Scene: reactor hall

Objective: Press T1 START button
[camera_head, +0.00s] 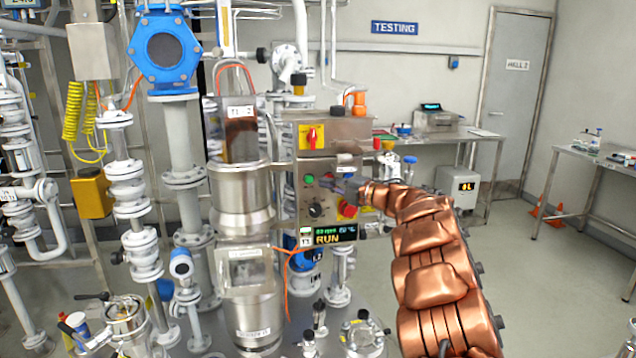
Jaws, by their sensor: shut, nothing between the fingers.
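A steel control box (329,195) with a beige panel stands right of a steel vessel (240,200) whose upper label seems to read T1. The display (328,236) below reads RUN. My copper-coloured arm comes from the lower right. My gripper (345,187) is shut and empty in front of the panel's right part, right of the green button. Whether it touches the panel cannot be told.
A yellow plate with a red switch (312,137) is above the panel. Pipes and a blue-flanged valve (165,50) stand left. Several valves and fittings (362,335) are below the box. Open floor (560,290) lies to the right.

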